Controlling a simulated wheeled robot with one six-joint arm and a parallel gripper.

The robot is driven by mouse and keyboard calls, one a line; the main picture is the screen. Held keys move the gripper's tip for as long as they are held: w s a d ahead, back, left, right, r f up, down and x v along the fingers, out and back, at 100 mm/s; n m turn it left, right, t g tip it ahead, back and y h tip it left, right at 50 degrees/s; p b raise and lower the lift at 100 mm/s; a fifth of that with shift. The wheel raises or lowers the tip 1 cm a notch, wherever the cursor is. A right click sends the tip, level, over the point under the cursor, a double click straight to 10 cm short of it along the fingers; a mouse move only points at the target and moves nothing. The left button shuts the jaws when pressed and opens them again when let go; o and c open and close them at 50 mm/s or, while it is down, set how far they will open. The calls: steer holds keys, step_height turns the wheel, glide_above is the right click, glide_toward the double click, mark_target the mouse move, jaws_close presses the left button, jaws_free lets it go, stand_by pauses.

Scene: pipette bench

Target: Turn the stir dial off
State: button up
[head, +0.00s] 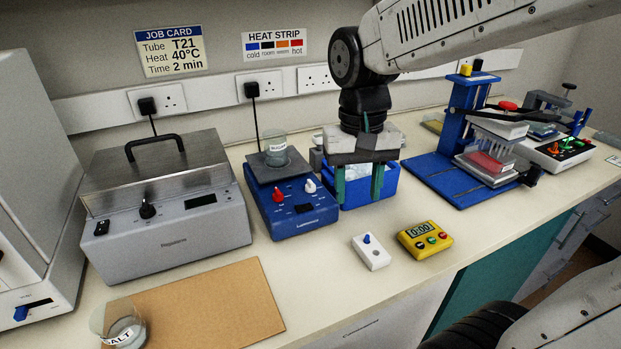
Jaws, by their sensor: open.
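The blue stirrer (297,224) stands left of centre on the bench, with a grey top plate. Its sloped front carries a red knob (278,195) and a white knob (310,185). Labels beside the knobs are too small to read, so I cannot tell which one is the stir dial. A small dark display sits below the knobs. A labelled glass beaker (276,150) stands on the plate. My gripper (359,188) points down, open, with green fingers apart and nothing visible between them. It is right of the stirrer, in front of a blue bin, apart from both knobs.
The blue bin (352,194) stands right of the stirrer. A grey lidded bath (185,226) is at left. A white switch box (371,252) and yellow timer (425,240) lie in front. A SALT beaker (124,326) stands by the brown board (215,310). A blue press (440,178) is at right.

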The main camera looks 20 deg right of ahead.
mark_target(311, 182)
steer(key=w+m, duration=0.2)
steer(key=w, duration=0.2)
steer(key=w+f+m, duration=0.1)
steer(key=w+m, duration=0.2)
steer(key=w, duration=0.1)
steer(key=w+a+f+m, duration=0.1)
steer(key=w+m, duration=0.1)
steer(key=w, duration=0.2)
steer(key=shift+w+a+f, duration=0.1)
steer(key=shift+f, duration=0.05)
steer(key=w+m, duration=0.2)
steer(key=m, duration=0.1)
steer(key=w+r+m, duration=0.1)
steer(key=w+m, duration=0.1)
steer(key=m, duration=0.1)
steer(key=shift+w+a+r+t, duration=0.15)
steer(key=shift+w+t, duration=0.2)
steer(key=shift+t, duration=0.05)
steer(key=shift+m, duration=0.5)
steer(key=shift+f+m, duration=0.3)
steer(key=shift+f, duration=0.15)
step_height(311, 182, down, 7)
jaws_close()
